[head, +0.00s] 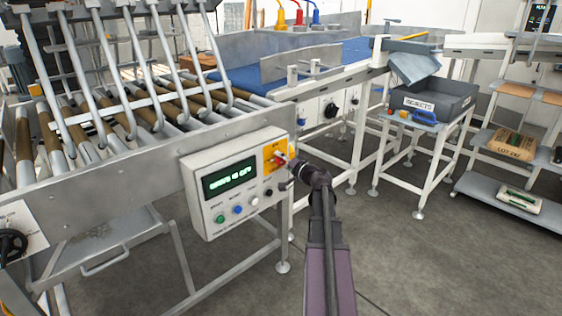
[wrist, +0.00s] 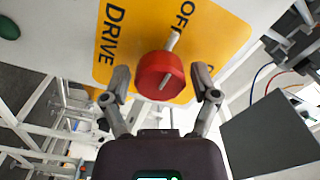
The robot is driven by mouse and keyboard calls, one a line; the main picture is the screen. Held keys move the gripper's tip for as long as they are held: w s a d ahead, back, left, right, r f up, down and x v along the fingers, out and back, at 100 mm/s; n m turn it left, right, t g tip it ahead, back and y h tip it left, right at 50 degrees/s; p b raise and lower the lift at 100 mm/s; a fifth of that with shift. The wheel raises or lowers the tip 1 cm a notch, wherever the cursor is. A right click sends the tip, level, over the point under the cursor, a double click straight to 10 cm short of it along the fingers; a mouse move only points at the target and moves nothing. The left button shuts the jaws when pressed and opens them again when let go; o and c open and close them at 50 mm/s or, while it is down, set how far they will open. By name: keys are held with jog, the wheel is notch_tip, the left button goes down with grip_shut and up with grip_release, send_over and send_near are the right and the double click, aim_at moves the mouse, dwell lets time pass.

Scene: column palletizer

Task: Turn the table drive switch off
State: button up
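The table drive switch is a round red knob (wrist: 158,78) with a pale bar across it, on a yellow plate (wrist: 112,70) marked DRIVE and OFF. In the wrist view the bar's upper end points toward the OFF lettering. In the head view the yellow plate (head: 270,152) is at the upper right of a grey control box (head: 204,212). My gripper (wrist: 162,82) is open, with one finger on each side of the knob. I cannot tell whether the fingers touch it. In the head view my gripper (head: 291,164) is in front of the switch and partly hides it.
The box has a green-lit display (head: 230,178), and green, blue, white and black buttons below it. A roller conveyor (head: 130,100) stands behind and left. A rejects bin (head: 440,103) sits on a stand at right. The floor between is clear.

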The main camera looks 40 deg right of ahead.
jog(key=shift+s, duration=0.2)
dwell(0.3)
jog(key=s+d, duration=0.1)
jog(key=s, duration=1)
jog(key=shift+s, duration=0.35)
jog(key=w+a+f+n+g+y, duration=0.2)
jog(key=a+f+g, duration=0.15)
jog(key=a, duration=0.55)
jog(key=w+a+f+n+g+y, duration=0.1)
jog(key=a+f+n+g, duration=0.25)
jog(key=a, duration=0.55)
jog(key=w+a+f+n+g+y, duration=0.2)
jog(key=a+f, duration=0.2)
jog(key=a, duration=0.5)
jog(key=s+a+f+n+g+h, duration=0.25)
jog(key=s+a+f+g, duration=0.2)
jog(key=a, duration=0.45)
jog(key=s+a+f+n+g+h, duration=0.2)
jog(key=s+a+f+g+h, duration=0.25)
jog(key=a, duration=0.45)
notch_tip(320, 180, up, 24)
jog(key=s+p, duration=0.1)
jog(key=p, duration=2.2)
jog(key=shift+r+y, duration=0.15)
jog(key=shift+y, duration=0.25)
